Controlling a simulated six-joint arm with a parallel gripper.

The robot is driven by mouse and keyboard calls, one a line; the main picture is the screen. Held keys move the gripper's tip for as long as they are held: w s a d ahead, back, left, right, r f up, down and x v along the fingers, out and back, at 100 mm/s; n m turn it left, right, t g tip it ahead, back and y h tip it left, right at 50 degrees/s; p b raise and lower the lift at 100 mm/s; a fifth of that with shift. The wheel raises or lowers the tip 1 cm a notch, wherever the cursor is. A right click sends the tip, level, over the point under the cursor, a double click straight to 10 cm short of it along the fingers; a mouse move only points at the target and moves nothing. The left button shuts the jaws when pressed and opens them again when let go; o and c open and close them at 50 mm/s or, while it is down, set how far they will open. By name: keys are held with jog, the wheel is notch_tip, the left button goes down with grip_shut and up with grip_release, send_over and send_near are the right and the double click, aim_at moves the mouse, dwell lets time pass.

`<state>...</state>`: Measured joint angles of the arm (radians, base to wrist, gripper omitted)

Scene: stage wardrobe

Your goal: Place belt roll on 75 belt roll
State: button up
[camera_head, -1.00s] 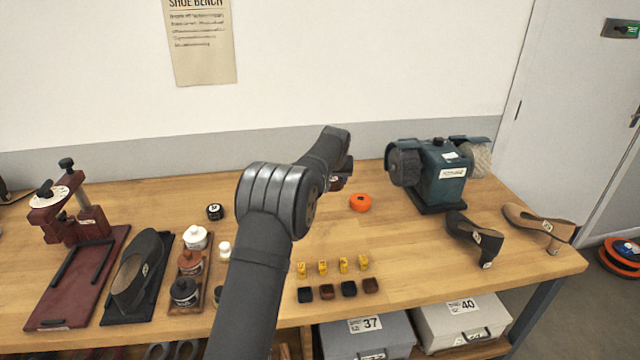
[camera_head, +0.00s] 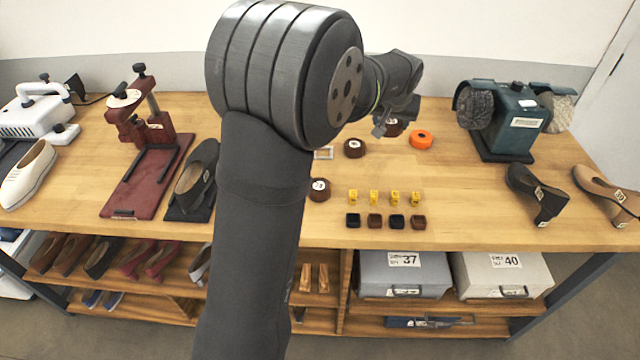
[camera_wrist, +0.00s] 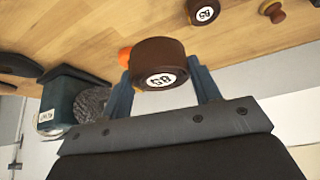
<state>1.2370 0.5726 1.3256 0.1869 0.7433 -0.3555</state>
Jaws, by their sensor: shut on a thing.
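My gripper (camera_wrist: 163,85) is shut on a brown belt roll (camera_wrist: 157,62). The roll sits between the two fingers, its round white number label facing the wrist camera; the number is hard to read. In the head view the held roll (camera_head: 393,128) shows partly behind my gripper (camera_head: 384,130); I cannot tell its height above the bench. A second brown belt roll (camera_head: 354,148) lies on the bench to its left and nearer. A third brown roll (camera_head: 319,189) is partly hidden by my arm. A labelled roll (camera_wrist: 203,12) shows at the top of the wrist view. I cannot read which is 75.
An orange roll (camera_head: 421,139) lies close to the right of the held roll. A green grinder (camera_head: 512,122) stands farther right. Several yellow pieces (camera_head: 373,198) and dark blocks (camera_head: 375,221) line the front. A red press (camera_head: 140,140) and shoes stand left.

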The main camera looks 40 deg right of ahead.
jog(key=s+a, duration=0.3)
jog(key=a, duration=0.6)
jog(key=s+a, duration=0.2)
jog(key=a, duration=0.6)
jog(key=w+f, duration=0.2)
jog(key=w, duration=0.1)
jog(key=w+a+f, duration=0.1)
jog(key=w+f, duration=0.2)
jog(key=w, duration=0.1)
jog(key=w+f, duration=0.2)
jog(key=w, duration=0.2)
jog(key=shift+w+a+f, duration=0.2)
jog(key=shift+a+f, duration=0.1)
jog(key=shift+f, duration=2.15)
jog(key=shift+f, duration=0.2)
jog(key=o, duration=1)
jog(key=shift+r, duration=0.1)
